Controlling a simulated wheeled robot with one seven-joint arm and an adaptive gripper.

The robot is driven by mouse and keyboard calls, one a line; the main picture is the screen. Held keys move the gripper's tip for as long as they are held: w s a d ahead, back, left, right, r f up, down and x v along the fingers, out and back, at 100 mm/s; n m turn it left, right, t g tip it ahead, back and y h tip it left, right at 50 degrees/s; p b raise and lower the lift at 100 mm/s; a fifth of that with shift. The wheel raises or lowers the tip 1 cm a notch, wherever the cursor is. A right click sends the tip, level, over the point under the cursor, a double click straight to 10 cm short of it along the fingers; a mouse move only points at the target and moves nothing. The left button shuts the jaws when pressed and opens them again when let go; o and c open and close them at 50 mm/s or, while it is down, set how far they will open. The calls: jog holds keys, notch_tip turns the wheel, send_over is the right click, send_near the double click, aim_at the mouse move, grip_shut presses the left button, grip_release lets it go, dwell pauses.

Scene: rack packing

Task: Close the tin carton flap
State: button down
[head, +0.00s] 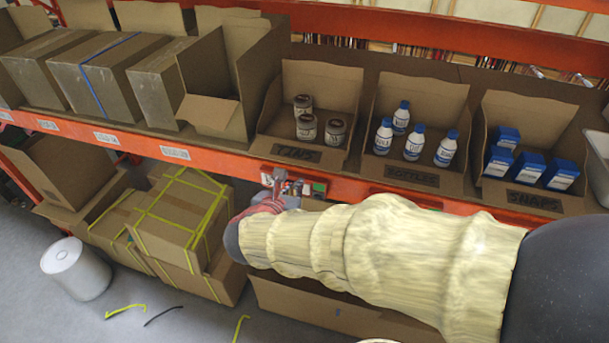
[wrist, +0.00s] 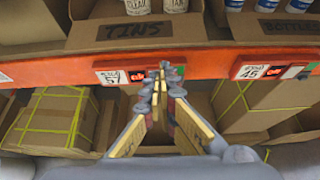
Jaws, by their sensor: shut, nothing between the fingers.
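My gripper (head: 280,176) is in front of the orange shelf beam, below the TINS bin. In the wrist view my gripper (wrist: 161,72) has its fingers together, with nothing between them. A brown carton (head: 205,73) with open flaps stands on the shelf left of the TINS bin. One carton flap (head: 208,111) sticks out at its front, and others stand up. No label shows that this is the tin carton. The TINS bin (head: 296,152) holds three tins (head: 306,128). Its front also shows in the wrist view (wrist: 95,35). My gripper is apart from the carton.
Bottles (head: 414,142) and blue packs (head: 562,170) stand in bins to the right. Closed cartons (head: 88,85) fill the shelf to the left. Strapped boxes (head: 182,217) sit below the orange beam (head: 240,165). A white drum (head: 76,270) stands on the floor.

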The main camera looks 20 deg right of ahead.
jog(key=x, duration=1)
jog(key=shift+w+r, duration=0.1)
jog(key=shift+r, duration=0.1)
jog(key=shift+g+y, duration=0.4)
jog(key=shift+g, duration=0.1)
notch_tip(320, 180, up, 5)
jog(key=p, duration=0.7)
jog(key=shift+a+r, duration=0.1)
jog(key=shift+r, duration=0.1)
notch_tip(320, 180, up, 8)
jog(key=g+y+p, duration=0.2)
jog(key=p, duration=0.5)
send_over(310, 161)
jog(key=w+d, duration=0.2)
jog(key=w, duration=0.1)
jog(key=shift+w+d+r+g+y+p, duration=0.1)
jog(key=shift+w+d+g+y+p, duration=0.35)
jog(key=shift+g, duration=0.45)
jog(key=shift+w+d, duration=0.1)
jog(key=shift+d, duration=0.1)
